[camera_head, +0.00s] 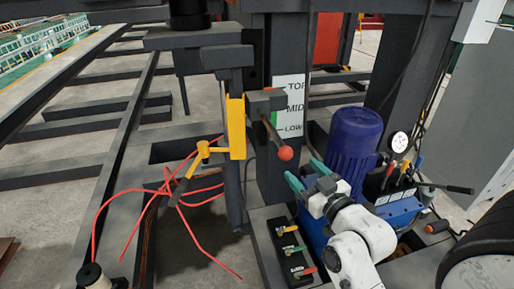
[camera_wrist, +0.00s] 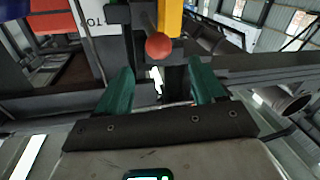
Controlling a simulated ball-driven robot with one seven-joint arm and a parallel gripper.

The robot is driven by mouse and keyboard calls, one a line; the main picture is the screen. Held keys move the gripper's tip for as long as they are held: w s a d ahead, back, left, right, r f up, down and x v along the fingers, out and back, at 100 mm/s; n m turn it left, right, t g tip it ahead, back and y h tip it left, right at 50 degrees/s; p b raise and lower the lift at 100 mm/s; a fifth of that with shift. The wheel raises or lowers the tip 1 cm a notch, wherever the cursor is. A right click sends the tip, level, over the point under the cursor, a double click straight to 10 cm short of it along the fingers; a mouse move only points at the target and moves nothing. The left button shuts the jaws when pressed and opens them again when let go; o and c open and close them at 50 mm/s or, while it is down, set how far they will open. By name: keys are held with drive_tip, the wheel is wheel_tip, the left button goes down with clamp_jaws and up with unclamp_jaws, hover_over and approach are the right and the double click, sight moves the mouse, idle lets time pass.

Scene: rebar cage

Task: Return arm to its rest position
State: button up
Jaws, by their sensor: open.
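My gripper (camera_head: 304,174) has two teal fingers spread apart with nothing between them. It is at the end of my white arm, just below and right of a lever with a red ball knob (camera_head: 285,153) in the head view. In the wrist view my gripper (camera_wrist: 162,78) is also open, and the red knob (camera_wrist: 158,46) shows beyond the fingertips, apart from them. The lever is by a white label plate (camera_head: 290,103) marked TOP, MID and LOW. No object is held.
A blue motor (camera_head: 354,150) stands close right of my gripper, with hydraulic levers (camera_head: 398,168) beyond it. A black box with coloured switches (camera_head: 289,250) is below. A yellow bracket (camera_head: 236,127), red cables (camera_head: 127,195) and dark steel beams are at left.

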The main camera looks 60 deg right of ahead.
drive_tip(key=w+a+f+n+g+y, duration=0.2)
drive_tip(key=w+a+f+y, duration=0.15)
drive_tip(key=a+f, duration=0.3)
drive_tip(key=w+a+f+n+g+y, duration=0.1)
drive_tip(key=w+a+f+g+y, duration=0.15)
drive_tip(key=a+f+y, duration=0.45)
drive_tip(key=s+a+f+n+g, duration=0.2)
drive_tip(key=s+a+f+g, duration=0.6)
drive_tip(key=a+f, duration=0.2)
drive_tip(key=shift+s+g, duration=0.2)
drive_tip(key=shift+g, duration=0.15)
drive_tip(key=shift+f, duration=0.1)
